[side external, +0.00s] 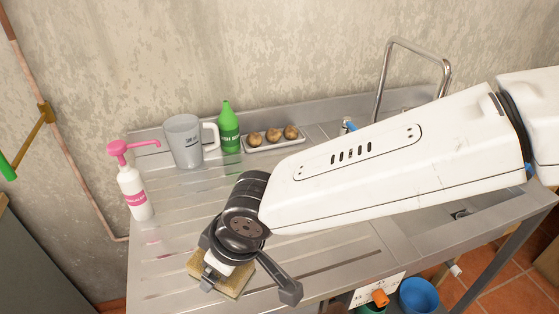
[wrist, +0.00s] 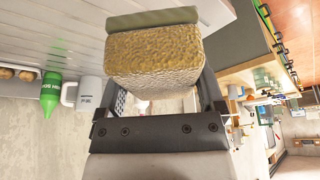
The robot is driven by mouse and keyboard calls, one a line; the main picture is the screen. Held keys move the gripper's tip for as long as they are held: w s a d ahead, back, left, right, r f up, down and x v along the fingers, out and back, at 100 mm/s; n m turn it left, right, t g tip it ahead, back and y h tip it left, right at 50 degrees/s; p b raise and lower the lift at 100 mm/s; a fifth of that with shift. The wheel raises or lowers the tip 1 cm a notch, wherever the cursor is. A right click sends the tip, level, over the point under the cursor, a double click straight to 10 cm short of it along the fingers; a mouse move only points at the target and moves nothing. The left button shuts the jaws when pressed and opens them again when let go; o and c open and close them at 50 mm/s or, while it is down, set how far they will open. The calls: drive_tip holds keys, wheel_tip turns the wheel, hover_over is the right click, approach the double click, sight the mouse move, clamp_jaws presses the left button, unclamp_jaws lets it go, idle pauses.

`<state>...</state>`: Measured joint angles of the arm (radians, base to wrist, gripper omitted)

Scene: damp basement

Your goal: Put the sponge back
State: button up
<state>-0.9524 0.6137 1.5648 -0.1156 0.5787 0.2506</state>
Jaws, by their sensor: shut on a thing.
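The sponge (side external: 236,281) is a yellowish block with a grey-green layer on one face. My gripper (side external: 214,279) is shut on it at the front left of the steel drainboard (side external: 180,250). In the wrist view the sponge (wrist: 155,55) fills the space between the fingers of my gripper (wrist: 160,90). From the side I cannot tell whether the sponge touches the drainboard. My wrist hides part of the sponge there. The sink basin (side external: 470,225) is at the right, partly hidden by my arm.
A white pump bottle with a pink top (side external: 133,190) stands at the left. A grey mug (side external: 185,140), a green bottle (side external: 229,130) and a tray (side external: 275,143) with several round brown items stand along the back. A curved tap (side external: 415,50) rises behind my arm. The drainboard's middle is clear.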

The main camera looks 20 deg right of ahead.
approach(171, 278)
drive_tip(key=shift+w+a+f, duration=0.65)
drive_tip(key=shift+f, duration=0.2)
idle(0.6)
drive_tip(key=shift+a+f, duration=0.1)
drive_tip(key=shift+f, duration=0.05)
drive_tip(key=shift+w+a+f, duration=0.15)
drive_tip(key=shift+w+f, duration=0.1)
drive_tip(key=shift+f, duration=1.5)
drive_tip(key=shift+f, duration=0.1)
drive_tip(key=o, duration=1.3)
